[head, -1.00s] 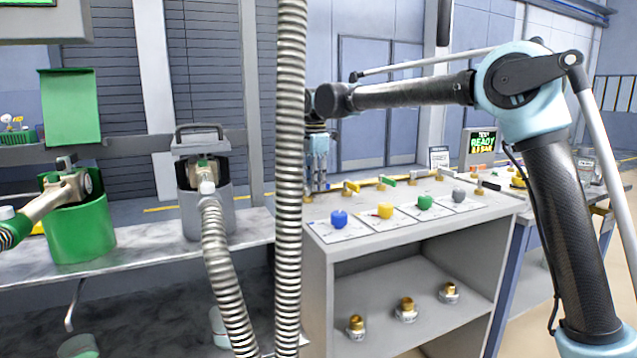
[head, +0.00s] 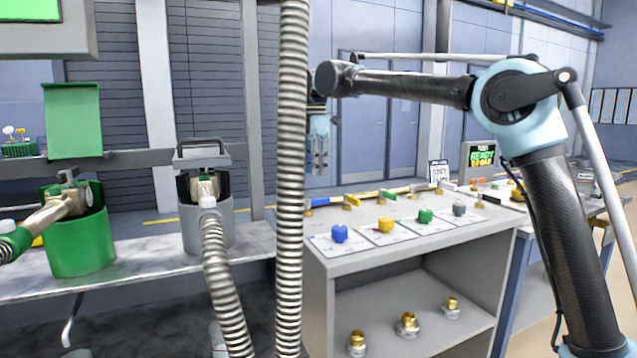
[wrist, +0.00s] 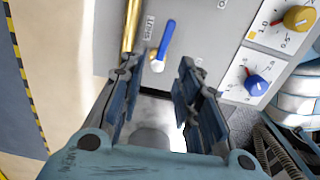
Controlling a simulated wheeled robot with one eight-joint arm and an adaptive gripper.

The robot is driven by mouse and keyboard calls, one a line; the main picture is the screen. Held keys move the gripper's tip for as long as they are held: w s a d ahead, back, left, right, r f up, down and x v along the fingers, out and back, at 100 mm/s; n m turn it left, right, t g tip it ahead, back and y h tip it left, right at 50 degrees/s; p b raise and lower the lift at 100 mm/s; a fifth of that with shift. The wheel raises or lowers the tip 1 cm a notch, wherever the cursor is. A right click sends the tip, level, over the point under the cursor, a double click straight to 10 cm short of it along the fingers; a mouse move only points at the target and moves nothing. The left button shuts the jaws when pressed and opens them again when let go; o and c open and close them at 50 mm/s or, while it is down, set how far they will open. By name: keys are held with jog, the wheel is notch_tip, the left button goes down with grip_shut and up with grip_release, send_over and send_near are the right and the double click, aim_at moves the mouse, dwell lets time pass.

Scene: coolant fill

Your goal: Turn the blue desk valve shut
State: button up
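The hub lies in line with the gap between the fingertips. In the head view my gripper (head: 319,172) hangs pointing down above the blue lever, with a visible gap below its fingertips.
Blue (head: 340,233), yellow (head: 386,225), green and grey knobs stand on white dial cards in front of the levers. A ribbed hose (head: 291,180) hangs in front of the desk's left end. A green canister (head: 80,247) and a grey one (head: 207,222) stand on the left bench.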

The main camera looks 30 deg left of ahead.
jog(key=shift+r, duration=1.25)
